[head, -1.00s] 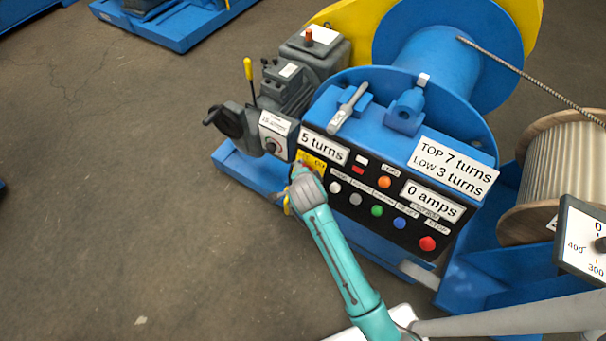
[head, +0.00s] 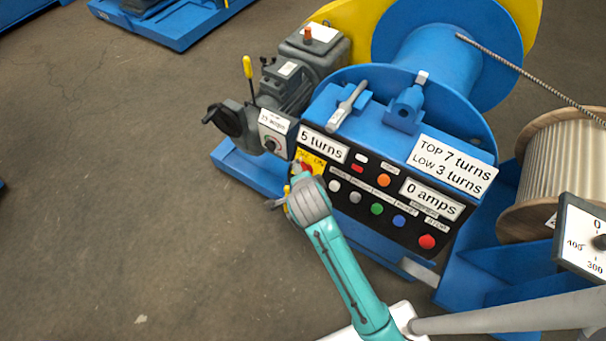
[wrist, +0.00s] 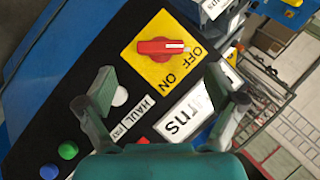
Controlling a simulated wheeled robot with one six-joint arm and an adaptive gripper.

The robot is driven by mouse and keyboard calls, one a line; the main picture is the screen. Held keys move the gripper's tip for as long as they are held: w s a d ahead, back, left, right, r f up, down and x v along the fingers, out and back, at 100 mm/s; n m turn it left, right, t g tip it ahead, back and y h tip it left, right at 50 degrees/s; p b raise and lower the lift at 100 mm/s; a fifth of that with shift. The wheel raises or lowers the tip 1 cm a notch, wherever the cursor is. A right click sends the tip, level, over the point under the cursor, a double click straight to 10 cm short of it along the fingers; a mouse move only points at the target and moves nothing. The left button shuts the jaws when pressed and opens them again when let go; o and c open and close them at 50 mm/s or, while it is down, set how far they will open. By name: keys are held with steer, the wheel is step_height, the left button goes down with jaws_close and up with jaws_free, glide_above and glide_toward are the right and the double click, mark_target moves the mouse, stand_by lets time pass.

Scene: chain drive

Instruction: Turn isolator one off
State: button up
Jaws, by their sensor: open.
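The isolator is a red rotary handle (wrist: 162,47) on a square yellow plate (wrist: 150,68) marked OFF and ON. In the wrist view the handle lies across the plate, its white-marked end toward the word OFF. In the head view the plate (head: 319,161) and handle (head: 306,167) sit at the panel's upper left corner, partly hidden by my arm. My gripper (wrist: 163,92) is open and empty, fingers apart, and the handle shows beyond the gap between them. It appears clear of the handle. The gripper also shows in the head view (head: 287,192).
The black panel (head: 375,225) carries several coloured push buttons and a red button (head: 427,242). A grey motor with a lever (head: 247,68) and a knob plate (head: 273,141) stands left of it. A wooden cable reel (head: 562,165) stands right.

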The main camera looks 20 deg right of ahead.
steer(key=shift+v, duration=2)
steer(key=s+d+r+m+t+h, duration=0.1)
steer(key=s+d+r+t+h, duration=0.15)
steer(key=s+d+h, duration=0.4)
steer(key=s+d+r+m+t+h, duration=0.1)
steer(key=s+d+r+m+h, duration=0.15)
steer(key=s+d, duration=0.55)
steer(key=s+a+r+n+t+y, duration=0.5)
steer(key=s+r+n+t, duration=0.3)
steer(key=s+n, duration=0.3)
steer(key=s+a+f+n+g+y, duration=0.5)
steer(key=s+a+n+y, duration=0.1)
steer(key=s+n, duration=0.3)
steer(key=shift+s+a+f+y, duration=0.2)
steer(key=shift+s+a+y, duration=0.1)
steer(key=shift+a, duration=0.1)
